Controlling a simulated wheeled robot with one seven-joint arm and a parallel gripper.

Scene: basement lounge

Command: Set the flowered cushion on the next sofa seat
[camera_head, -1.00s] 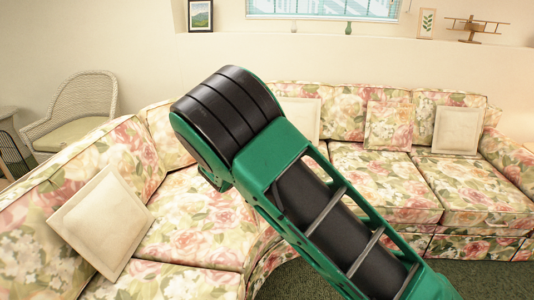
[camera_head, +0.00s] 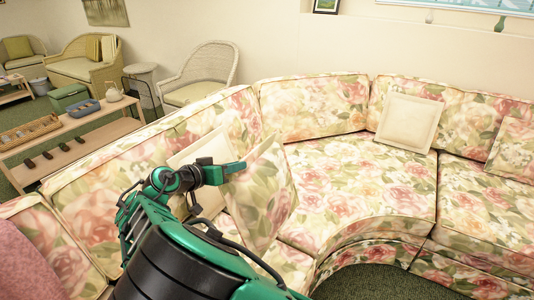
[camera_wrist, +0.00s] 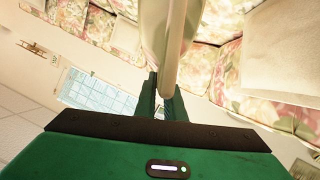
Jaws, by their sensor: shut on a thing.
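My gripper (camera_head: 238,166) is shut on the edge of a flowered cushion (camera_head: 266,198), which hangs tilted over the left part of the curved flowered sofa (camera_head: 365,190). In the wrist view my gripper's fingers (camera_wrist: 162,98) pinch this cushion (camera_wrist: 172,38), seen nearly edge-on. I cannot tell whether its lower corner touches the seat. A cream cushion (camera_head: 206,149) is partly hidden behind my gripper and the held cushion. Another flowered cushion (camera_head: 512,148) leans on the backrest at the right edge.
A second cream cushion (camera_head: 409,122) leans at the back of the curve. The seat in front of it is bare. A wooden table (camera_head: 75,152) with trays stands behind the sofa at left, near wicker chairs (camera_head: 203,75). A pink thing (camera_head: 40,262) fills the lower left corner.

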